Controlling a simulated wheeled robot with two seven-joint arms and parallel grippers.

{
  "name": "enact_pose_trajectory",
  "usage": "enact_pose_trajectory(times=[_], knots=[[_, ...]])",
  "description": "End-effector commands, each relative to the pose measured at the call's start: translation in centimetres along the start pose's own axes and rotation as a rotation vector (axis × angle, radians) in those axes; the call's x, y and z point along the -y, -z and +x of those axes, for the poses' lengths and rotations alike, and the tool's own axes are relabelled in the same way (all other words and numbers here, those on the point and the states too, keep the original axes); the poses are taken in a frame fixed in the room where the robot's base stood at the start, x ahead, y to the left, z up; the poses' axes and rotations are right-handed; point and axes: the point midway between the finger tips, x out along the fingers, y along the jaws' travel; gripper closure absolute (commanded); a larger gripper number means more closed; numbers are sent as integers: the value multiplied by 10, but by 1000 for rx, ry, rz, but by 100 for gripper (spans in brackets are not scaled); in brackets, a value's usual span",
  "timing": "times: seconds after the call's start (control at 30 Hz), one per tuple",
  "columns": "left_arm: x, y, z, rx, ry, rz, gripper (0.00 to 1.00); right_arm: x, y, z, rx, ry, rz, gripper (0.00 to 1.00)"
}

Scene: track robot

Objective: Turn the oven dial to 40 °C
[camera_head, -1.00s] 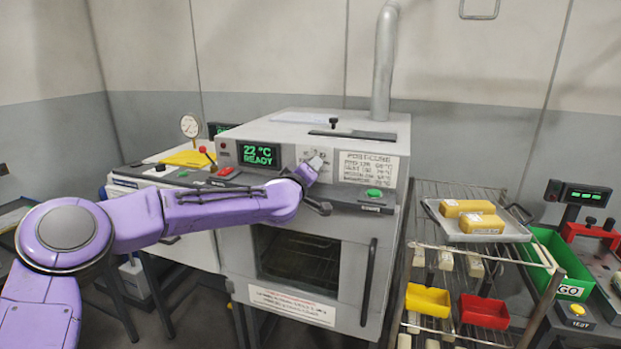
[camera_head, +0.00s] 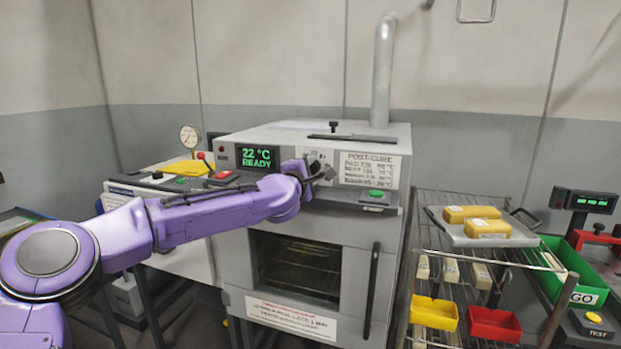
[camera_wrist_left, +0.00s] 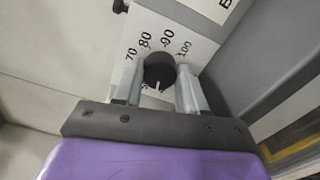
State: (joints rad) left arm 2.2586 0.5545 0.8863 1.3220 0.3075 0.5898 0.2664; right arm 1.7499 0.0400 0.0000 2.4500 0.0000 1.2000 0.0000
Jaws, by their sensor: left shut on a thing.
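The grey oven (camera_head: 345,260) stands ahead, with its display (camera_head: 258,157) reading 22 °C READY in green. In the left wrist view the black dial (camera_wrist_left: 158,70) sits on a pale scale plate; the marks 70, 80, 90 and 100 show around its far side. A light pointer line shows at its near edge, and the rest of the scale is hidden by my gripper. My left gripper (camera_wrist_left: 157,88) has a finger on each side of the dial and is shut on it. In the head view the gripper (camera_head: 318,172) covers most of the dial. My right gripper is out of view.
A post-cure temperature notice (camera_head: 369,171) and a green button (camera_head: 376,194) are right of the dial. The oven door is closed, with a dark vertical handle (camera_head: 371,290). A wire rack (camera_head: 440,205) with a tray and bins stands at the right.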

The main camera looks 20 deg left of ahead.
Motion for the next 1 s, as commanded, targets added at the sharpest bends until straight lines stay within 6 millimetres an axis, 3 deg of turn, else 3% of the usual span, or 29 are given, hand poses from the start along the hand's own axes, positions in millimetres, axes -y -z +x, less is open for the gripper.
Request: enact_pose_trajectory(times=[0.4, 1.0], knots=[[2, 1, 0, -2, 1, -246, 90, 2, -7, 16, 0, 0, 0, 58], [1, 1, 0, -2, 2, -309, 90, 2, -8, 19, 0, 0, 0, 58]])
